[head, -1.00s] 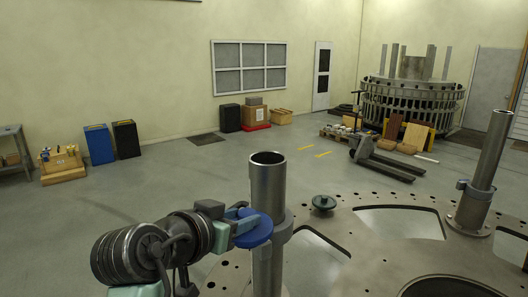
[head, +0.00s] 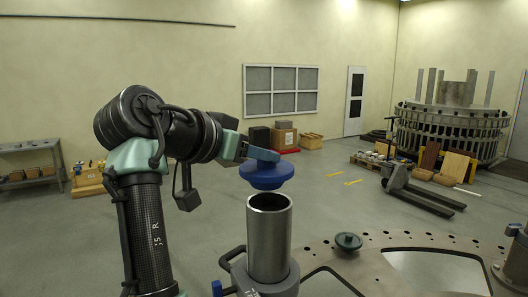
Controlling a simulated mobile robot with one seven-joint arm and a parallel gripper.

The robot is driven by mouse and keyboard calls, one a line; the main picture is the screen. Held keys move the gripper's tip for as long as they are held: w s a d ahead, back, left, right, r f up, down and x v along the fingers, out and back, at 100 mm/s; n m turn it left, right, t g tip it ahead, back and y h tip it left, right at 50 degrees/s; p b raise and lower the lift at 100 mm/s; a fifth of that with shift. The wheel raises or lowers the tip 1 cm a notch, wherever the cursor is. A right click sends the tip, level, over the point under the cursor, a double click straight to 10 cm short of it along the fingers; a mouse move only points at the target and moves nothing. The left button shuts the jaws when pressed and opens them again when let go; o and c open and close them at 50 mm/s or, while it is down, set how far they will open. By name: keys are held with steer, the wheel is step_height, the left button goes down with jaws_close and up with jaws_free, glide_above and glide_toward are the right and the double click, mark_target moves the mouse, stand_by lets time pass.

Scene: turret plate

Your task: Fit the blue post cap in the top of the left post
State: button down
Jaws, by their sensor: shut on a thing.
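The blue post cap (head: 266,176) is a round disc with a narrower lower part, held roughly level in the head view. My gripper (head: 258,154) is shut on the cap's upper part. The left post (head: 269,240) is an upright grey metal tube with an open, dark top. The cap is just above the post's opening, with a visible gap between them. From this angle I cannot tell whether it is exactly centred.
The perforated turret plate (head: 449,266) spreads to the right of the post, with large cut-outs. A dark green knob-like part (head: 348,241) sits on it. A collar with a blue-tipped handle (head: 217,288) is at the post's lower left. The air above the plate is clear.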

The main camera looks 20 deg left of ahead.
mark_target(255, 184)
steer(key=f, duration=0.1)
steer(key=w+f+b, duration=0.1)
steer(key=f+b, duration=0.1)
steer(key=shift+w+d+f, duration=0.2)
steer(key=shift+d+f, duration=0.05)
steer(key=shift+f, duration=0.15)
steer(key=shift+s+f+b, duration=0.1)
steer(key=shift+f+b, duration=0.2)
steer(key=shift+b, duration=0.05)
steer(key=shift+s+a+f, duration=0.1)
steer(key=shift+s+f, duration=0.05)
steer(key=shift+s, duration=0.15)
steer(key=shift+w, duration=0.15)
stand_by(0.5)
steer(key=shift+f+b, duration=0.4)
steer(key=shift+f, duration=0.2)
steer(key=c, duration=0.7)
jaws_free()
